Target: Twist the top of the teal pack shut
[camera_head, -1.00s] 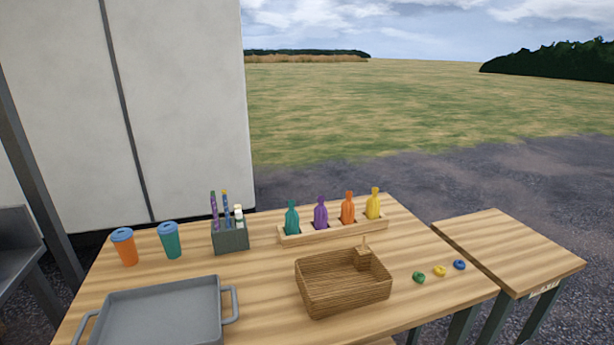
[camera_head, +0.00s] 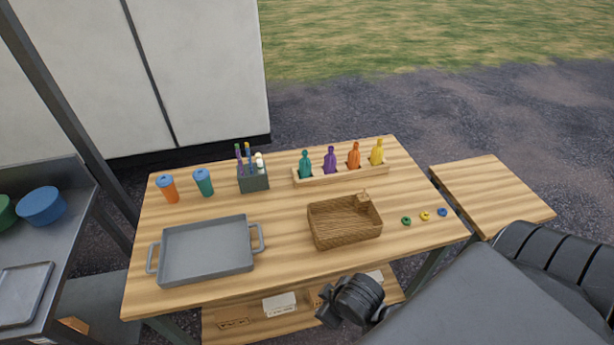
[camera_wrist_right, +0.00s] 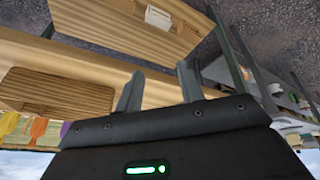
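The teal pack (camera_head: 305,165) stands upright at the left end of a wooden rack (camera_head: 342,178) at the back of the table. Its neck looks narrow, but the state of its top is too small to tell. A purple pack (camera_head: 330,161), an orange pack (camera_head: 354,157) and a yellow pack (camera_head: 377,153) stand to its right in the same rack. My right gripper (camera_head: 324,303) is at the table's front edge, well away from the teal pack. In the right wrist view its fingers (camera_wrist_right: 158,88) are apart with nothing between them. My left gripper is not in view.
A woven basket (camera_head: 343,226) stands between my right gripper and the rack. A grey tray (camera_head: 207,251) is at front left. Behind it are two cups and a dark holder (camera_head: 253,182). Small coloured rings (camera_head: 425,216) lie at right. A side table (camera_head: 492,194) stands beyond.

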